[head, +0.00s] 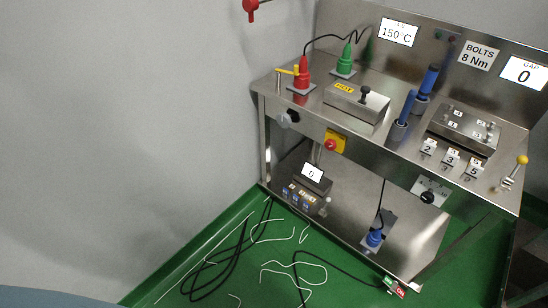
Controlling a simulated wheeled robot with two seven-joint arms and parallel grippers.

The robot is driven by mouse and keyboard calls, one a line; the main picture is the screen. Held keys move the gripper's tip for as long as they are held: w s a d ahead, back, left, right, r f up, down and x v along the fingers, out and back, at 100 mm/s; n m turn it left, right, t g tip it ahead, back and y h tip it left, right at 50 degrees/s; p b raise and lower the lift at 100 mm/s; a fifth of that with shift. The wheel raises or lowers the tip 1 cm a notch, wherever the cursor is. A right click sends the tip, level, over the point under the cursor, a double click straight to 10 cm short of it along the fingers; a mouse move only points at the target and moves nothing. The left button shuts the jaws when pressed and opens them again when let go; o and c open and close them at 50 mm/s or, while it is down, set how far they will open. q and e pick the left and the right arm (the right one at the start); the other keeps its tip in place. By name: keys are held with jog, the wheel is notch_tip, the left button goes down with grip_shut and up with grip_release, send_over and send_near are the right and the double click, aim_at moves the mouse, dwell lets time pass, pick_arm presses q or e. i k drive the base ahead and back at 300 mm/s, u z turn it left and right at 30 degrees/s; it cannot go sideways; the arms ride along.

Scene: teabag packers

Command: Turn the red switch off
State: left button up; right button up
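A red rotary knob (330,146) sits on a yellow plate (339,136) on the front of the steel bench (372,155), below the bench top. Its exact setting is too small to read. A small red and green piece (395,287) lies at the floor by the bench's lower front, with lettering too small to read. A red handle (250,7) is on the wall at the top edge, partly cut off. I cannot tell for certain which of these is the red switch. Neither of my grippers is in view.
Black cables (225,262) and pale cords (283,270) litter the green floor (200,262) before the bench.

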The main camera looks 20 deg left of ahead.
aim_at(330, 145)
jog(key=u, duration=0.7)
jog(key=i, duration=0.8)
jog(key=z, duration=0.35)
